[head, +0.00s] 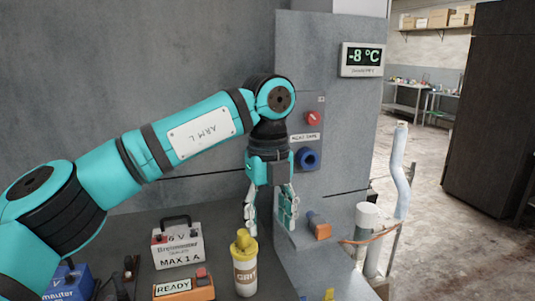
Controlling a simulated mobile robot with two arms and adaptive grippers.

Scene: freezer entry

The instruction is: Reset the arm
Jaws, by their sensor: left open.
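My left arm, labelled "ARM L", reaches in from the left in the head view. Its gripper (269,217) hangs pointing down in front of the grey panel (339,115). The two fingers are apart with nothing seen between them. The gripper is above and behind a white bottle with a yellow cap (245,268), marked "GRIT", on the grey bench (215,220). My right gripper is not in view.
A battery box (178,246) marked "6 V" and "MAX 1 A", an orange "READY" box (183,287) and a blue box (70,283) stand left on the bench. The panel carries a "-8 °C" display (362,59), red switch (312,118) and blue socket (308,158).

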